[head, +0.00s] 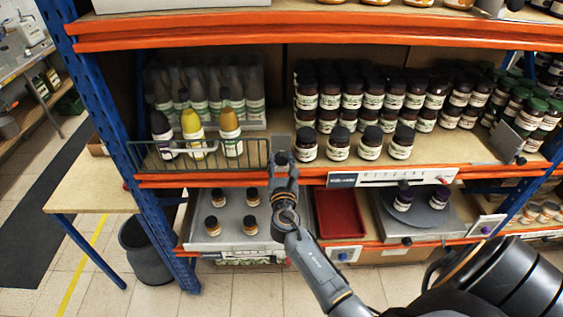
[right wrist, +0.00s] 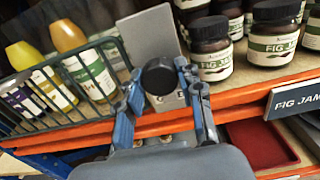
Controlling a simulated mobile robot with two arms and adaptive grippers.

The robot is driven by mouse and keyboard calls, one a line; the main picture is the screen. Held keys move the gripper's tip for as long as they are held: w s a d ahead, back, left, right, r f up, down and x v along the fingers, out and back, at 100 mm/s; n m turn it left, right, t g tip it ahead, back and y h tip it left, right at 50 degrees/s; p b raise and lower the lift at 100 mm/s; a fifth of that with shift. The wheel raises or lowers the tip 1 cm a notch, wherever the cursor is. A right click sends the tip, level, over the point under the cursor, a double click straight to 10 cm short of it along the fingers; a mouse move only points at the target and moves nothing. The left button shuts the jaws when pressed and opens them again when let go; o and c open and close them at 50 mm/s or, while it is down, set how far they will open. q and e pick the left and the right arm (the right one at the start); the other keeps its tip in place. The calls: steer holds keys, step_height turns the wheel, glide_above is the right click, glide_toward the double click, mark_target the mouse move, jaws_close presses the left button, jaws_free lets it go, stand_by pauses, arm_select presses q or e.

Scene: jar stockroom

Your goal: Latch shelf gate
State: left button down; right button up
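The shelf gate (head: 178,157) is a low dark-green wire frame at the left end of the middle shelf, upright in front of several bottles. It also shows in the right wrist view (right wrist: 68,98). At its right end a grey plate (right wrist: 149,38) stands upright, with a round black knob (right wrist: 160,76) in front of it. My right gripper (head: 284,160) is at this end of the gate. In the right wrist view its fingers (right wrist: 161,82) lie close against both sides of the knob and appear shut on it. My left gripper is out of view.
Fig jam jars (head: 337,143) stand just right of the gripper, behind the orange shelf edge. Yellow and orange-capped bottles (head: 193,131) stand behind the gate. Below are a grey tray (head: 262,240) with small jars, a red tray (head: 340,214) and a turntable (head: 425,216).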

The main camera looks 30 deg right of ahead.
steer(key=c, duration=0.3)
steer(key=shift+m, duration=0.3)
steer(key=m+b, duration=0.2)
steer(key=m, duration=0.1)
steer(key=shift+f+b, duration=0.15)
steer(key=shift+b, duration=0.15)
steer(key=m+b, duration=0.2)
steer(key=m, duration=0.3)
steer(key=shift+b, duration=0.3)
steer(key=m+b, duration=0.3)
steer(key=m, duration=0.2)
steer(key=shift+m+b, duration=0.8)
steer(key=shift+m, duration=1.4)
